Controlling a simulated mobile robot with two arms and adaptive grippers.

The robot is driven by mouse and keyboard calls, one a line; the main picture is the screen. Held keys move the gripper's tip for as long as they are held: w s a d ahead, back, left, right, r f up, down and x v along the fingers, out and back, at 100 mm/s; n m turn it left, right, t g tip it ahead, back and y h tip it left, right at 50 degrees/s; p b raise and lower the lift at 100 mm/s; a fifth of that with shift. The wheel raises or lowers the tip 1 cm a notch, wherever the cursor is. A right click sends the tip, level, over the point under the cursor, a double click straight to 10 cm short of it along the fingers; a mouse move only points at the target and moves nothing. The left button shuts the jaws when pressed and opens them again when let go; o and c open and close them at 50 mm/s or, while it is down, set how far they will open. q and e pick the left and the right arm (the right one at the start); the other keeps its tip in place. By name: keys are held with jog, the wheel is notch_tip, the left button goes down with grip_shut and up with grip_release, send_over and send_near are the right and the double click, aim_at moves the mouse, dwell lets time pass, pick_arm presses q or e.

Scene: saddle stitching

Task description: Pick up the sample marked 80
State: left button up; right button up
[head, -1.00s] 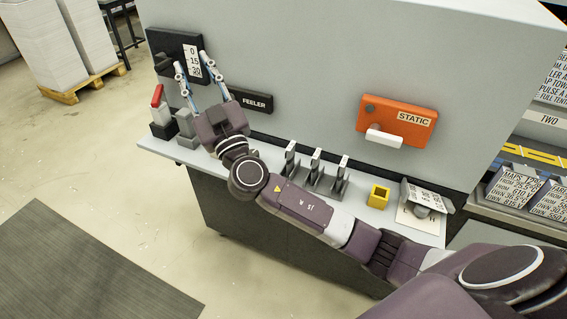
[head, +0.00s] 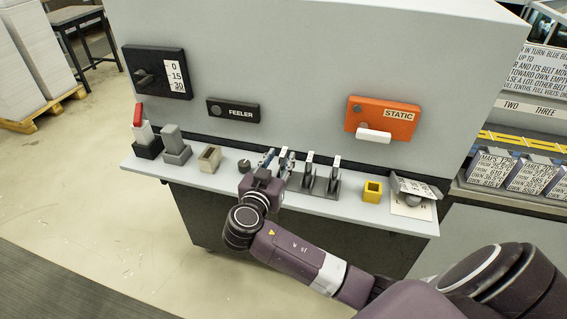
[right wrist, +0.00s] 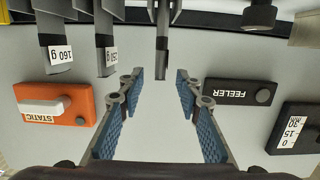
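Three upright samples stand in dark holders on the grey shelf: a left one (head: 284,160), a middle one (head: 308,168) and a right one (head: 334,175). In the right wrist view, which is upside down, one sample's tag reads 160 g (right wrist: 60,54); the tag on the sample beside it (right wrist: 109,56) is only partly legible. The third sample (right wrist: 162,42) is seen edge-on, and no number shows on it. My right gripper (head: 276,158) is at the left sample. In the right wrist view its fingers (right wrist: 160,76) are spread, with that sample lined up between them, just beyond the tips. My left gripper is out of view.
A grey machine wall rises behind the shelf, carrying the FEELER box (head: 233,110), the orange STATIC box (head: 381,118) and a dial panel (head: 155,70). A small dark knob (head: 244,165) and a beige block (head: 209,158) stand left of my gripper. A yellow holder (head: 372,191) stands right.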

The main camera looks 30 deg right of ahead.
aim_at(282, 155)
jog(key=p+x, duration=0.1)
jog(key=x, duration=0.2)
jog(key=shift+w+d, duration=0.1)
jog(key=shift+w+d+f, duration=0.15)
jog(key=shift+c, duration=0.7)
grip_shut()
